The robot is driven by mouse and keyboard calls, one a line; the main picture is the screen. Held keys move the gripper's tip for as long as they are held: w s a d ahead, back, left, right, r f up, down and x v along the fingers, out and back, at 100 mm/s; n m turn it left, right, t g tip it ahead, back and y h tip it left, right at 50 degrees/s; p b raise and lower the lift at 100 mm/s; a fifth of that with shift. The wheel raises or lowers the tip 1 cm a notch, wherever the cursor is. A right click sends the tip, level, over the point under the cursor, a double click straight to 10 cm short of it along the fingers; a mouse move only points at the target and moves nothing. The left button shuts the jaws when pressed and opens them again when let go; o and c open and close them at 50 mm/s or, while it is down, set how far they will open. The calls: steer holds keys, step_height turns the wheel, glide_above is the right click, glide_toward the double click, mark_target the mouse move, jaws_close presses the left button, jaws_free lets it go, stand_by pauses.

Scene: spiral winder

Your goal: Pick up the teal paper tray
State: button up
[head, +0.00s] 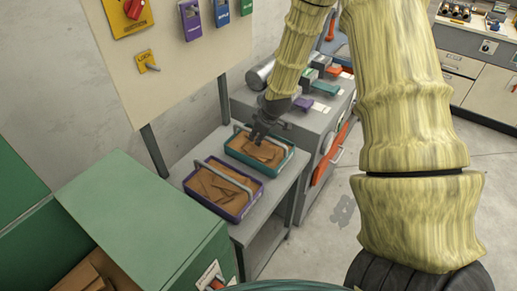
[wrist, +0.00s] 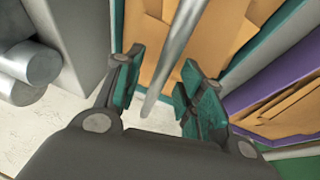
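The teal paper tray (head: 246,163) stands on a grey side table in the head view, filled with brown paper pieces. In the wrist view its teal rim (wrist: 268,42) runs along the right, beside the brown paper. A round grey metal handle bar (wrist: 176,62) crosses over the tray. My gripper (head: 259,137) is low over the tray, pointing down. In the wrist view its two fingers with teal pads (wrist: 163,92) are apart, one on each side of the handle bar. Neither pad appears to press on the bar. The exact fingertip height is hard to tell.
A purple tray (head: 237,209) with brown pieces and a grey handle stands close beside the teal one on the grey table (head: 268,213). A grey machine (head: 318,122) stands to the right. A green cabinet (head: 145,215) is at the front left.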

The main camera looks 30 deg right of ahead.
steer(key=shift+w+f, duration=0.3)
steer(key=shift+f, duration=0.25)
jaws_close()
steer(key=shift+r, duration=0.2)
steer(key=shift+r+b, duration=0.5)
steer(key=shift+r, duration=0.85)
steer(key=shift+s+r, duration=0.15)
steer(key=shift+r, duration=0.1)
steer(key=s+d+r+b, duration=0.1)
steer(key=s+b, duration=0.2)
steer(key=s, duration=1.2)
steer(key=shift+s+d+r, duration=0.25)
steer(key=shift+s+d, duration=0.1)
